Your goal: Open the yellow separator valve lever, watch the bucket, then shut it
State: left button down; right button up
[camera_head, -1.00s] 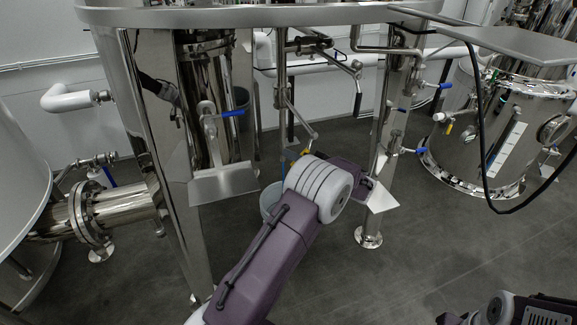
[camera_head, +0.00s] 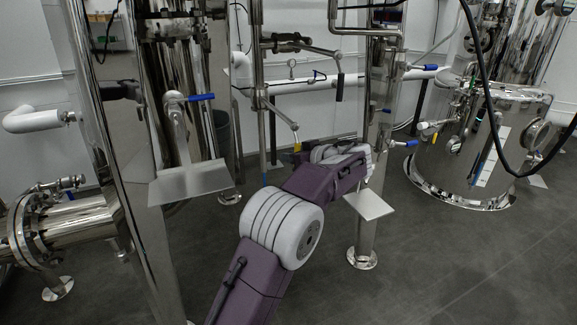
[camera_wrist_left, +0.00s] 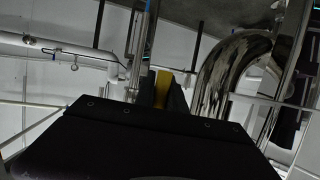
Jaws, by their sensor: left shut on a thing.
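The yellow separator valve lever (camera_head: 297,147) shows as a small yellow tip at the lower end of a thin steel pipe, in the middle of the head view. My left gripper (camera_head: 293,157) is at this lever, largely hidden behind my wrist. In the left wrist view the yellow lever (camera_wrist_left: 162,89) stands between the dark fingers of my left gripper (camera_wrist_left: 163,94), which is shut on it. My right gripper is out of view.
Blue-handled valves stand at left (camera_head: 201,97) and right (camera_head: 405,143) of the lever. Steel legs (camera_head: 368,215) and flat plates (camera_head: 190,183) flank my left arm. A steel tank (camera_head: 480,150) stands at right, with a black cable hanging before it. The floor at lower right is clear.

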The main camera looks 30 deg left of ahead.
pick_arm(q)
jog(key=shift+w+d+f, duration=0.1)
jog(key=shift+w+d, duration=0.05)
jog(key=shift+d, duration=0.05)
dwell(0.5)
jog(key=c, duration=1.4)
grip_release()
jog(key=p+v, duration=0.2)
jog(key=v, duration=0.7)
